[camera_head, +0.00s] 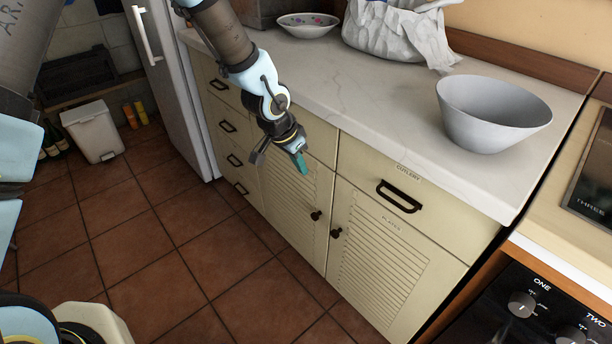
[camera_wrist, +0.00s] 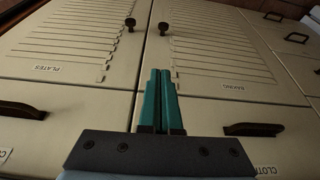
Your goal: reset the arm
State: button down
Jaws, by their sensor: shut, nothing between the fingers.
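My gripper (camera_head: 281,157) hangs in front of the cream cabinet, just beyond the edge of the counter, with its fingers pointing down. In the wrist view its two teal fingers (camera_wrist: 160,100) lie side by side, shut and empty. They point toward the cabinet doors and touch nothing that I can see. The cabinet (camera_head: 384,255) has louvred doors with small dark knobs and drawers above with dark handles. The labels "PLATES" (camera_wrist: 42,69) and "BAKING" (camera_wrist: 233,86) show on the doors in the wrist view.
A grey bowl (camera_head: 493,115), a patterned bowl (camera_head: 308,27) and a crumpled white bag (camera_head: 395,32) stand on the pale counter (camera_head: 345,95). A stove (camera_head: 545,310) is at lower right. A white bin (camera_head: 93,132) stands at left. The tiled floor (camera_head: 160,260) is clear.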

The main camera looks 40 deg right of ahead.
jog(key=w+a+r+n+t+y+p, duration=0.1)
jog(key=w+a+r+n, duration=0.3)
jog(key=a, duration=0.5)
jog(key=w+a+r+n+y, duration=0.1)
jog(key=w+a+r, duration=0.3)
jog(key=w+a, duration=0.3)
jog(key=w+a+r+n+t+y+p, duration=0.1)
jog(key=w+a+r+n, duration=0.25)
jog(key=a, duration=0.65)
jog(key=s+a+r+n, duration=0.1)
jog(key=a+r+n, duration=0.1)
jog(key=a, duration=0.5)
jog(key=s+a+r+n, duration=0.2)
jog(key=a+n, duration=0.1)
jog(key=a, duration=0.4)
jog(key=s+a+r+n+y, duration=0.1)
jog(key=a+r+n, duration=0.1)
jog(key=a, duration=0.6)
jog(key=shift+s+r+n+p, duration=0.15)
jog(key=shift+r+n+p, duration=0.2)
jog(key=shift+n, duration=0.4)
